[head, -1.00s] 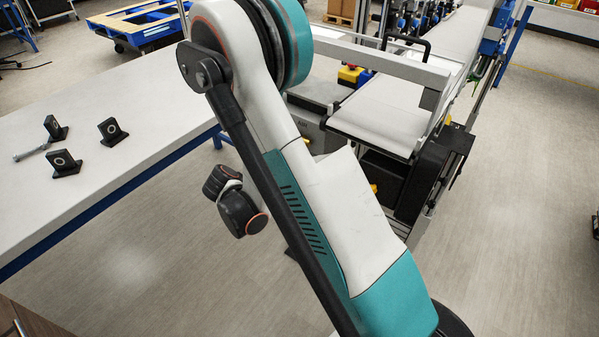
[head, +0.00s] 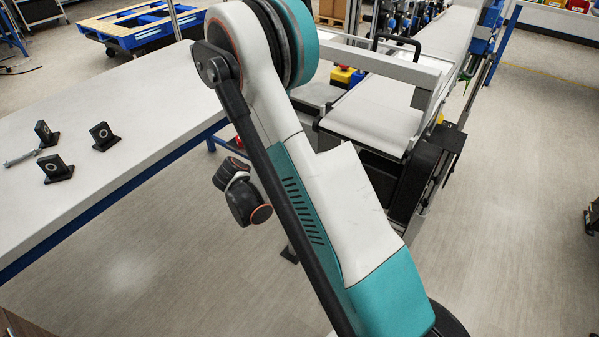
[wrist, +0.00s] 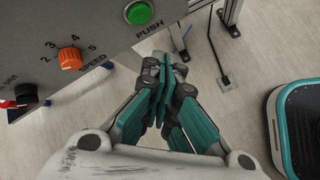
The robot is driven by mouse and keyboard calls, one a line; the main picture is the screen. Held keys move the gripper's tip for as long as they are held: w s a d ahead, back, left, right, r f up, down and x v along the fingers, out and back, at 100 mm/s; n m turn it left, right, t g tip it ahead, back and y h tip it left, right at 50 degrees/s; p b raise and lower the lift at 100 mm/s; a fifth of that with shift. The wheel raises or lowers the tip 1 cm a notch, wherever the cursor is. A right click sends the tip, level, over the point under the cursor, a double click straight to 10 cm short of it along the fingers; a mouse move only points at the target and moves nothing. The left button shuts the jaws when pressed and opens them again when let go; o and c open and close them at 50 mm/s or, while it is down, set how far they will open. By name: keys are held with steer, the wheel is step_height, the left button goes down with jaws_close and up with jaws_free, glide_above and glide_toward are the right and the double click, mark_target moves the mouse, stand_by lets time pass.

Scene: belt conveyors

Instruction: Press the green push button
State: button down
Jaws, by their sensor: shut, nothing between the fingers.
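The green push button (wrist: 139,12) sits in a pale ring at the top of the wrist view, on a grey control panel (wrist: 110,22), with the word PUSH beside it. My gripper (wrist: 165,68) is shut and empty. In the wrist view its fingertips appear just below the button in the picture and do not cover it. I see no contact; the exact gap is hard to judge. In the head view my arm fills the middle, and neither the button nor my fingertips can be made out.
An orange speed knob (wrist: 70,58) and a black knob (wrist: 26,94) are on the same panel, left of the button. A white belt conveyor (head: 375,115) stands behind my arm. A white table (head: 100,180) with small black blocks is at left. Open floor lies at right.

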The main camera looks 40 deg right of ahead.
steer(key=shift+w+d, duration=0.3)
steer(key=shift+d, duration=0.5)
steer(key=shift+w+d, duration=0.3)
steer(key=shift+d, duration=0.5)
steer(key=shift+d, duration=0.1)
steer(key=shift+w+d, duration=0.1)
steer(key=shift+d, duration=0.2)
